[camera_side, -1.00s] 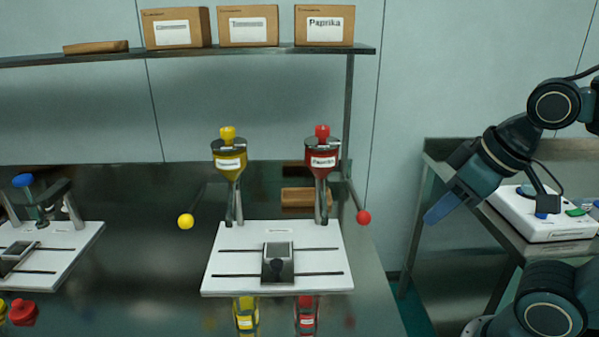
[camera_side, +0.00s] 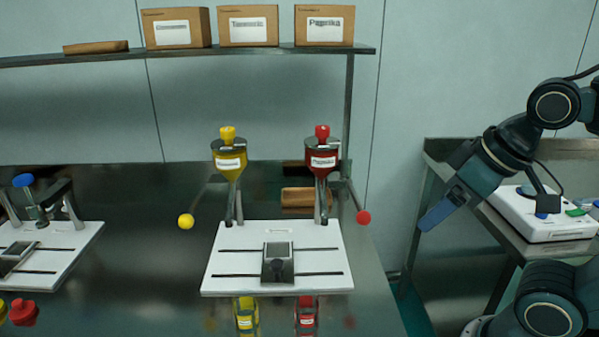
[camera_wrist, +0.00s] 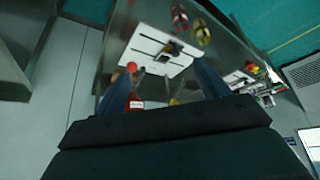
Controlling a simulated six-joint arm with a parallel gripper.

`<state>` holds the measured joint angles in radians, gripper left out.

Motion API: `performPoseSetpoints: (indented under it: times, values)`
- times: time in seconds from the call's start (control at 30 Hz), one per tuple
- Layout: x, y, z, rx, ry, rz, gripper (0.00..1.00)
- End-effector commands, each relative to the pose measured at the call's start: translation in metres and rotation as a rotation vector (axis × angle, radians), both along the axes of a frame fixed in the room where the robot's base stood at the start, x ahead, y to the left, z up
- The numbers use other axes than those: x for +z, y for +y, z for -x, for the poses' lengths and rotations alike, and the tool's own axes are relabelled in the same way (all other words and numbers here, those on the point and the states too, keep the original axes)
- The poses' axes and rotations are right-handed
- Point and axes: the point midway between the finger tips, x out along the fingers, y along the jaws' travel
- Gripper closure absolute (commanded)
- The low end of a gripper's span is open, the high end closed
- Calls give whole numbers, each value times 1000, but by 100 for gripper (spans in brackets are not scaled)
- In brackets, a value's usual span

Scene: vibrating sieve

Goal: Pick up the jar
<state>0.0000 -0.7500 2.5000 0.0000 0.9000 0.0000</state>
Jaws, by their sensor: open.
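Two small jars stand at the front edge of the steel table in the side view: a yellow-filled jar (camera_side: 246,315) and a red-filled jar (camera_side: 306,315). They also show near the top of the wrist view, the red jar (camera_wrist: 179,18) left of the yellow jar (camera_wrist: 201,31). Which jar the task means I cannot tell. My gripper (camera_side: 436,214) hangs in the air to the right of the table, well apart from both jars. In the wrist view my gripper's (camera_wrist: 165,82) blue fingers are spread wide, with nothing held between them.
A white board (camera_side: 222,284) with a dark metal block (camera_side: 278,266) stands behind the jars. Yellow (camera_side: 229,163) and red (camera_side: 322,163) hoppers rise behind it, with ball-ended levers at the sides. A side bench (camera_side: 470,250) with a white device (camera_side: 535,225) is at right.

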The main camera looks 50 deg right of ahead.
Motion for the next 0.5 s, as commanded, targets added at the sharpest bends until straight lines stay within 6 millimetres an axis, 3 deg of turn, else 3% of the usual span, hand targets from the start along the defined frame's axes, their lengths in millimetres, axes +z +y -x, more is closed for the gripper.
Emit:
performPoseSetpoints:
  times: [0.27, 0.5]
  values:
    - [-3, 1, -10, 33, 11, 11, 26]
    - [-17, 7, -39, 142, 42, 41, 26]
